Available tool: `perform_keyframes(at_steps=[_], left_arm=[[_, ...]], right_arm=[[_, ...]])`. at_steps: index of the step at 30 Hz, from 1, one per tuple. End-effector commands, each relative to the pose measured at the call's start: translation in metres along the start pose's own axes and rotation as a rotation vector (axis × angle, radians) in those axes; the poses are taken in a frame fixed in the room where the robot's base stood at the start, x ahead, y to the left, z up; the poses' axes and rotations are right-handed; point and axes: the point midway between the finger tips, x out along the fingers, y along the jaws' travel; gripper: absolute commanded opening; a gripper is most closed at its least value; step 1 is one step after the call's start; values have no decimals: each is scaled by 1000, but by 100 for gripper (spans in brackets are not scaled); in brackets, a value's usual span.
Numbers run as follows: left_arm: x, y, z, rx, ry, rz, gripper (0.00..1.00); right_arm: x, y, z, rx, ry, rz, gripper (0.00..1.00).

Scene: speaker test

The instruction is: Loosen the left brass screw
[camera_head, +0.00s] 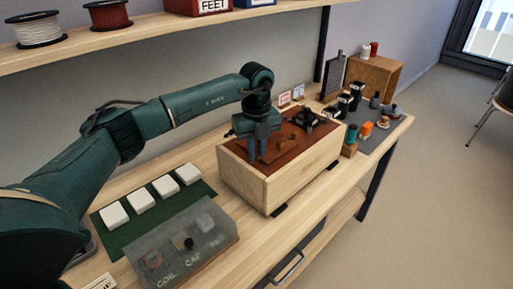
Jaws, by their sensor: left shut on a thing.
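An open wooden box (290,184) with a reddish-brown top panel stands on the bench. My left gripper (258,155) points down over the left part of this panel. Its fingers are shut on the left brass screw, which they mostly hide. Small brass-coloured pieces (281,146) show on the panel just right of the fingers. A black frame-like part (307,117) sits at the far right of the panel. My right gripper is not in view.
A clear-lidded case (213,240) and a green mat (118,238) with several white blocks lie left of the box. A grey mat (385,138) with small parts and a brown box (388,72) are to the right. A shelf with spools (110,14) hangs above.

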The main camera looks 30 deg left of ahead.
Motion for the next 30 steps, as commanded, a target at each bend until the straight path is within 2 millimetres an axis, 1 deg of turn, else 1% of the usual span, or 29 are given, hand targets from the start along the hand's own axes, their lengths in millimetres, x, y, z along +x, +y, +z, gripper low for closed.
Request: perform_keyframes(at_steps=[10,11,18,26,30], left_arm=[[-1,0,1,-4,-2,-2,0],[-1,0,1,-4,-2,-2,17],[-1,0,0,-2,-1,-1,36],[-2,0,0,-2,-1,-1,36],[-14,-1,1,-2,-3,-4,36]], right_arm=[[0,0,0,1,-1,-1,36],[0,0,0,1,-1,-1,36],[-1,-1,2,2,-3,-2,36],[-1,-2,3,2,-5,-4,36],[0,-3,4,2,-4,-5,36]])
